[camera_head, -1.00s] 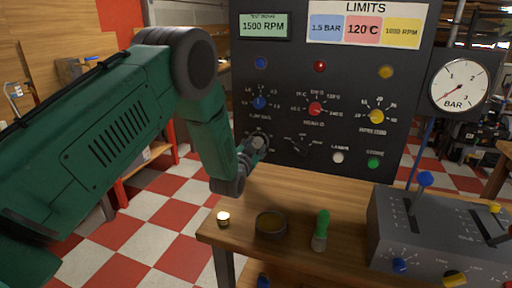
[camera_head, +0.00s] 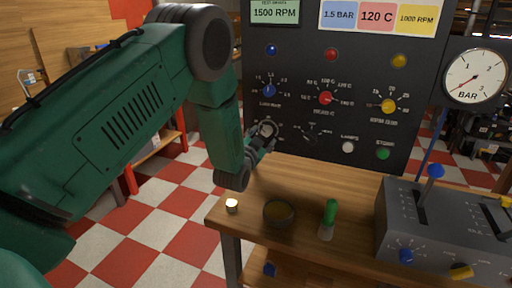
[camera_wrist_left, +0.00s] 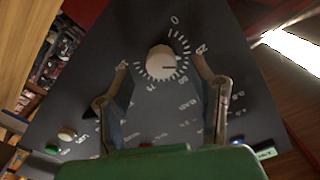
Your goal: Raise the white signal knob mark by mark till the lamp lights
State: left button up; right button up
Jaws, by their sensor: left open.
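The white signal knob (camera_wrist_left: 161,60) sits on the dark panel inside a ring of marks, with 0 at the top of the wrist view. A dark line on it points to the right there. My left gripper (camera_wrist_left: 160,66) is open, its two fingers on either side of the knob, with visible gaps to it. In the head view the left gripper (camera_head: 263,136) is at the panel's lower left and partly hides the knob. The panel's blue lamp (camera_head: 271,48), red lamp (camera_head: 331,54) and yellow lamp (camera_head: 399,61) look unlit. My right gripper is out of view.
A black knob (camera_head: 310,131), white button (camera_head: 348,147) and green button (camera_head: 382,154) are right of the gripper. A grey lever box (camera_head: 400,225) stands at right.

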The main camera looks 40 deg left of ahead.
pick_arm(q)
jog(key=v, duration=0.9)
jog(key=shift+d, duration=0.2)
jog(key=shift+s, duration=0.1)
